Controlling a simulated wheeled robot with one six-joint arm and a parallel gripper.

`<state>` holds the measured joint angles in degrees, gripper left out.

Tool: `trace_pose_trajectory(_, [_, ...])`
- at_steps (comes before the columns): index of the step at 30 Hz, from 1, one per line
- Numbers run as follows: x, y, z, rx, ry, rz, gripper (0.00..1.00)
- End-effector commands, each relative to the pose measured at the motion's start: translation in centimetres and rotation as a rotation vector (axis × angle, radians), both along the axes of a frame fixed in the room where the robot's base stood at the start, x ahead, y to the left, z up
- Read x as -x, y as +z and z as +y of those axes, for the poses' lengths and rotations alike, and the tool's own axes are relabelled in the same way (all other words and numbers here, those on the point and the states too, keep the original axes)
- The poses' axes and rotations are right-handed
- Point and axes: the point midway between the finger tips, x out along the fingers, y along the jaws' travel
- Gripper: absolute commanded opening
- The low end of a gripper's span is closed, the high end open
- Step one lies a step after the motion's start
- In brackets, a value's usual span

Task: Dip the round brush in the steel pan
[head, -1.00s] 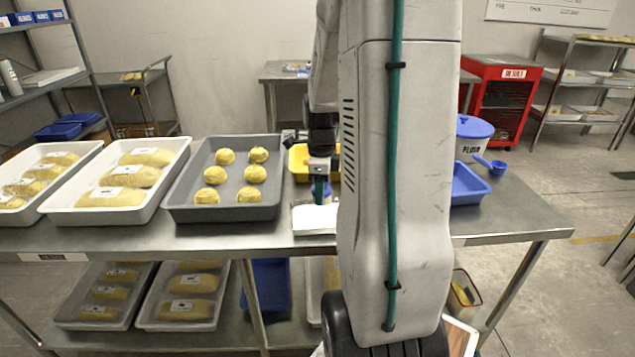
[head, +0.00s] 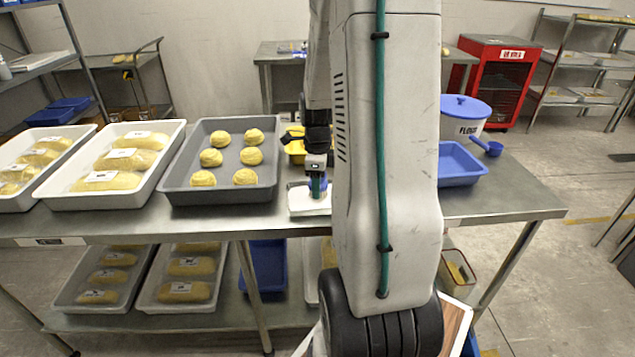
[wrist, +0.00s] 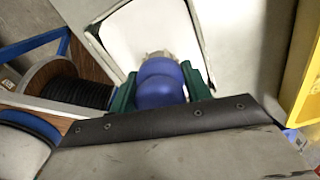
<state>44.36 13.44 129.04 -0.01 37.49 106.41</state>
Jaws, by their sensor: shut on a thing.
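My gripper (head: 317,187) is low over the steel pan (head: 300,208), a small shallow rectangular pan with a white inside, at the front of the table. The gripper's green fingers are shut on the round brush (wrist: 160,85). In the wrist view its rounded blue handle sits between both fingers, and pale bristles show beyond it, against the white inside of the pan (wrist: 123,42). I cannot tell whether the bristles touch the white surface. In the head view the brush is mostly hidden by the fingers.
A grey tray of dough balls (head: 178,190) stands left of the pan. A yellow container (head: 296,150) is behind it. A blue tray (head: 460,165) and a blue-lidded flour tub (head: 467,118) are to the right. My arm hides the table between.

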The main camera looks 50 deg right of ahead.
Motion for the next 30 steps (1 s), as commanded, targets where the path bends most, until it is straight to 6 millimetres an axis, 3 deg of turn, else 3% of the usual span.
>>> trace_pose_trajectory(30, [-0.01, -0.87, -0.01, -0.001, 0.0, 0.0, 0.3])
